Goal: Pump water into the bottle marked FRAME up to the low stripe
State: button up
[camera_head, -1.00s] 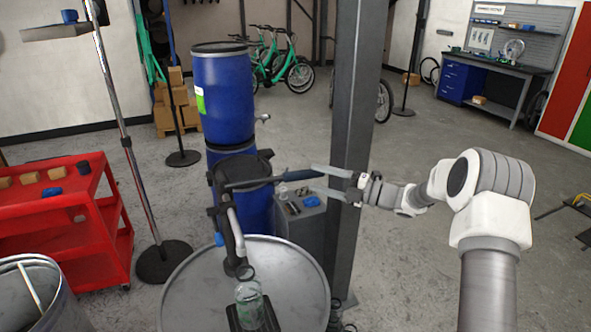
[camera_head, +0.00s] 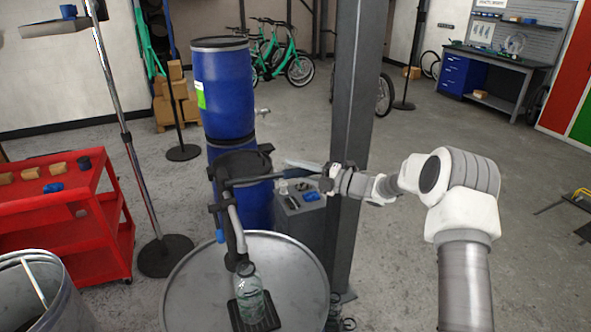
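A dark hand pump (camera_head: 240,163) stands behind the round metal drum top (camera_head: 190,287), with a grey spout pipe (camera_head: 235,222) coming down toward the front. Its long lever (camera_head: 262,180) points right. A clear greenish bottle (camera_head: 250,296) stands upright on a dark pad (camera_head: 272,320) under the spout. No FRAME marking, stripe or water level can be made out. My gripper (camera_head: 303,170) is at the lever's right end, with one pale finger showing just above the lever. The other finger is not clear, so I cannot tell whether it grips the lever.
A grey post (camera_head: 353,120) rises close behind my wrist. Stacked blue barrels (camera_head: 222,90) and a grey box (camera_head: 300,222) stand behind the pump. A red cart (camera_head: 60,235) and a metal bin (camera_head: 35,290) are at left. The floor at right is mostly clear.

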grip_shut()
dwell(1.0)
